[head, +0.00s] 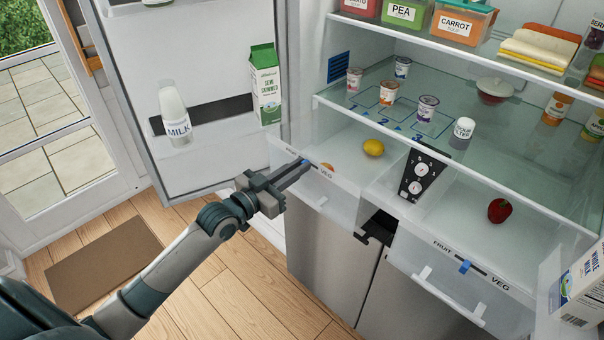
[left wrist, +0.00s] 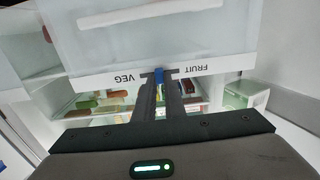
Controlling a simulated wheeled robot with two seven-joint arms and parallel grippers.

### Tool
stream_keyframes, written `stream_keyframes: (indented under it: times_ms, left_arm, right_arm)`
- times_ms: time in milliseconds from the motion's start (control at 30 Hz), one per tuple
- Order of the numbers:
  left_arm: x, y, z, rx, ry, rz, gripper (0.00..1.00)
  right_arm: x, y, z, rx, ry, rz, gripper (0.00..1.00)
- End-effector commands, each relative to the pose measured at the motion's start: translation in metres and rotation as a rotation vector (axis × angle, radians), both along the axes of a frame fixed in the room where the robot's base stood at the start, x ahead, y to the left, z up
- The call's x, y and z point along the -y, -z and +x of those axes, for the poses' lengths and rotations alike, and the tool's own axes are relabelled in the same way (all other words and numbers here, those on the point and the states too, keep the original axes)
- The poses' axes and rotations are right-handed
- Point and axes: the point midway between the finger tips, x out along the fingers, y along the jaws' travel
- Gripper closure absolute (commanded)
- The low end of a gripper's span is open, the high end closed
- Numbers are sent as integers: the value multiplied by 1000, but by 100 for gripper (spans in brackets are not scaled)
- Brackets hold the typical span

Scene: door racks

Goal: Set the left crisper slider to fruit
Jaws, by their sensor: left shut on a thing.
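The left crisper drawer (head: 318,196) is pulled out a little, with a lemon behind its front. Its blue slider (head: 305,162) sits on the top rim; the VEG label is to its right. In the left wrist view, upside down, the slider (left wrist: 159,75) stands about midway between the VEG label (left wrist: 127,78) and the FRUIT label (left wrist: 208,70). My left gripper (head: 303,166) is shut on the slider, its fingertips one on each side of it. The fingers partly hide the slot and, in the head view, the FRUIT label. My right gripper is not in view.
A dial panel (head: 423,175) hangs between the drawers. The open fridge door (head: 205,60), with milk bottle (head: 174,112) and carton (head: 265,85), is left of my gripper.

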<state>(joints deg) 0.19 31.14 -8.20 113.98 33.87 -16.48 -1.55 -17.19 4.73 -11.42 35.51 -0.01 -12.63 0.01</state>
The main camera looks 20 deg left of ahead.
Motion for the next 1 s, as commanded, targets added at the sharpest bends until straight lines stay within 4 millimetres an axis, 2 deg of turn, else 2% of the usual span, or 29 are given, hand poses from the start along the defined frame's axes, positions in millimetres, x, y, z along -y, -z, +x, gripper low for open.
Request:
stream_keyframes:
  times_ms: [100,200,533,567,600,633,1000]
  left_arm:
    - [-16,2,6,1,-1,5,100]
    - [-24,1,9,0,-2,2,100]
    - [-28,-1,10,0,-4,1,100]
    - [-28,-1,10,0,-4,1,83]
    - [-28,-1,10,0,-4,1,73]
    - [-28,-1,10,0,-3,1,70]
    - [-27,0,8,0,-2,0,70]
  right_arm:
    - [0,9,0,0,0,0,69]
    - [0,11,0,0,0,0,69]
    - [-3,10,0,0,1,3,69]
    - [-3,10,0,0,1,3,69]
    - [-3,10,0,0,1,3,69]
    - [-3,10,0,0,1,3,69]
    - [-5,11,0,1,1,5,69]
